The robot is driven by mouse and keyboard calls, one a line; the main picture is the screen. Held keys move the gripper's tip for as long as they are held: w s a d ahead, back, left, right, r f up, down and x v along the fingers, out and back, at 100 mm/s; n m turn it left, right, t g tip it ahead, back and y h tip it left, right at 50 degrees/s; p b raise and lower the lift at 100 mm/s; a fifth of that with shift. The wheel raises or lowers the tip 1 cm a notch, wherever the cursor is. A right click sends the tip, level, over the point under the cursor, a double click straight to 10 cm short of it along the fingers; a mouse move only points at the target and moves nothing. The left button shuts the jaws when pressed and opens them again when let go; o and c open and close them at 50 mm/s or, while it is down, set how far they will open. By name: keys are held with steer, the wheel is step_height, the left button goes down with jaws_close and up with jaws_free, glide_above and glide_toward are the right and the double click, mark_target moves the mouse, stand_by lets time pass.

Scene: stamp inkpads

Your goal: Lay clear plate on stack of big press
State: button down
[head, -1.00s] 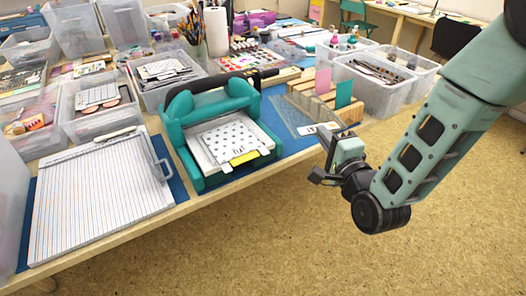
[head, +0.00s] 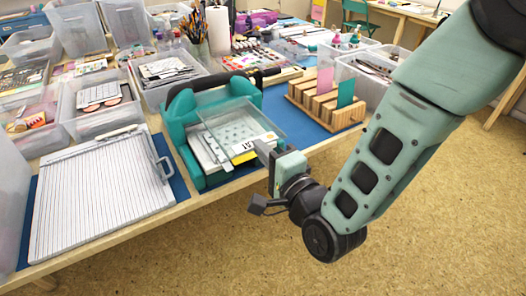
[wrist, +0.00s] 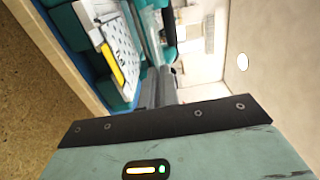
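The big press (head: 182,120) is teal with a black handle and stands on a blue mat at the table's front edge. Its stack (head: 207,152) is a white, dotted pile with a yellow strip on its front edge, and also shows in the wrist view (wrist: 122,42). My gripper (head: 264,152) is shut on the near edge of the clear plate (head: 257,118), a see-through sheet with a small white label. The plate is over the stack and the press's right side. I cannot tell whether it touches them. In the wrist view my fingers (wrist: 157,88) are close together.
A wooden rack (head: 312,108) with pink and teal cards stands right of the press. A white lined board (head: 98,195) with a metal handle lies to the left. Clear bins (head: 172,82) crowd the back. The floor in front is free.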

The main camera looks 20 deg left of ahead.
steer(key=shift+f+b, duration=0.75)
steer(key=shift+b, duration=0.05)
steer(key=shift+f, duration=0.1)
steer(key=shift+f+b, duration=0.15)
steer(key=shift+b, duration=0.25)
steer(key=shift+w, duration=0.1)
steer(key=a+f+b, duration=0.1)
steer(key=w+f+b, duration=0.1)
steer(key=shift+w+a+f+b, duration=0.2)
steer(key=shift+a+f+b, duration=0.05)
steer(key=shift+a+b, duration=0.1)
